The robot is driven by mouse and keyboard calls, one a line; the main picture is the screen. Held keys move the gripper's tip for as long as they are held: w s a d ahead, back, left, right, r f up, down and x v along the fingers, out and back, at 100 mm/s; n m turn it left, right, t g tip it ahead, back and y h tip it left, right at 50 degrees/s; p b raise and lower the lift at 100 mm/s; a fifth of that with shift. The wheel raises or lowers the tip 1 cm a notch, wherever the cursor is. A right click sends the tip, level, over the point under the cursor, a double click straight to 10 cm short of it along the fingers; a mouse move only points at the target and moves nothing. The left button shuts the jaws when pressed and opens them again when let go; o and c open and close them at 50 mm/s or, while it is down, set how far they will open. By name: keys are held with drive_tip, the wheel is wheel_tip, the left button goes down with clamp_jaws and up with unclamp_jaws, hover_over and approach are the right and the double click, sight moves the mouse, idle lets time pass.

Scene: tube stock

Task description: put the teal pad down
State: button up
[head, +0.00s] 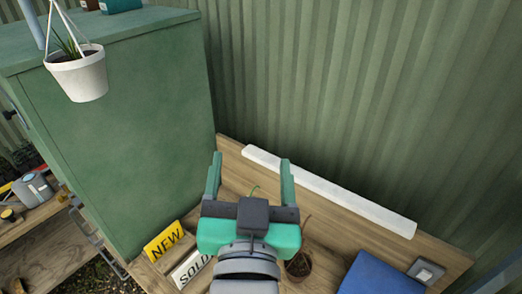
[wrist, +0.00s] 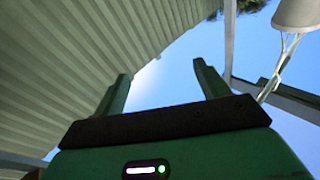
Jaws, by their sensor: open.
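My gripper (head: 249,168) is open, with its two green fingers spread above the wooden bench. In the wrist view my gripper (wrist: 163,75) has nothing between its fingers, only wall and sky beyond. A teal object (head: 120,5) sits on top of the green cabinet at the upper left, cut off by the picture's top edge. I cannot tell whether it is the teal pad. It is well apart from my gripper, and no teal pad shows clearly elsewhere.
The tall green cabinet (head: 130,135) stands left of my gripper. A white hanging pot (head: 78,77) is in front of it. On the bench are yellow NEW (head: 164,241) and white SOLD (head: 190,268) signs, a brown pot (head: 298,266) and a blue object (head: 380,275). A corrugated wall closes the back.

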drive_tip(key=s+r+n+t, duration=0.1)
drive_tip(key=s+r+t, duration=0.1)
drive_tip(key=s+r, duration=0.2)
drive_tip(key=s+d+r+n+t, duration=0.1)
drive_tip(key=s+r+t, duration=0.2)
drive_tip(key=r, duration=0.7)
drive_tip(key=shift+s+d, duration=0.2)
drive_tip(key=shift+s, duration=0.8)
